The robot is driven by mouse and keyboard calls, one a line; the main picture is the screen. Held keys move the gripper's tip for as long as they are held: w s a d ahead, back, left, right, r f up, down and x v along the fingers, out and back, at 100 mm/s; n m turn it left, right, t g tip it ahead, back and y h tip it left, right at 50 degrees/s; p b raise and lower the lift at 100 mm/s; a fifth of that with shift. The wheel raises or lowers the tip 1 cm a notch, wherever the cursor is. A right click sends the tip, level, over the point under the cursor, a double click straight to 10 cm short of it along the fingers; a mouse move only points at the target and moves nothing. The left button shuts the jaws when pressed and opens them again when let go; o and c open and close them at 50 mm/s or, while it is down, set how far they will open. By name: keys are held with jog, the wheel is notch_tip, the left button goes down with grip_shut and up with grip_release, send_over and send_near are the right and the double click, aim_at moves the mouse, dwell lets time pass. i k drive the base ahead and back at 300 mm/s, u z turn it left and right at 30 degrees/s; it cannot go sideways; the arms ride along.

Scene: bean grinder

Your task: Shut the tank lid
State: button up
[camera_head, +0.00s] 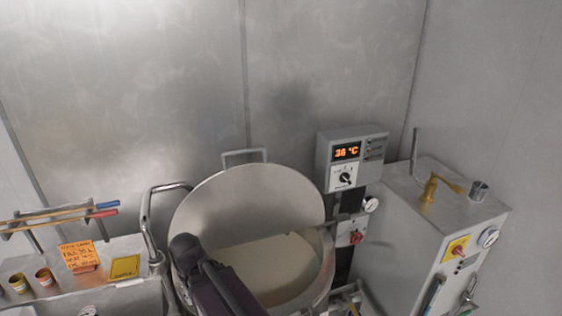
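The tank (327,272) stands in the lower middle of the head view, a round metal vessel. Pale cream contents (270,265) show in its open mouth. Its metal lid (245,205) is raised, standing up at the back of the tank in front of the wall. A bar handle (244,155) shows at the lid's top edge. A dark part of my arm crosses the tank's front left and hides part of the rim and mouth. I cannot make out my gripper's fingers in this view.
A bent metal pipe (150,205) rises left of the tank. A control box (350,160) reading 36 °C stands to the right, with a grey cabinet (400,225) beyond. A side table (140,292) with small cups and notes is at left.

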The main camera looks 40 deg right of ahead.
aim_at(241, 204)
jog(key=z, duration=0.8)
jog(key=k, duration=0.95)
jog(key=u, duration=0.05)
jog(key=i, duration=0.7)
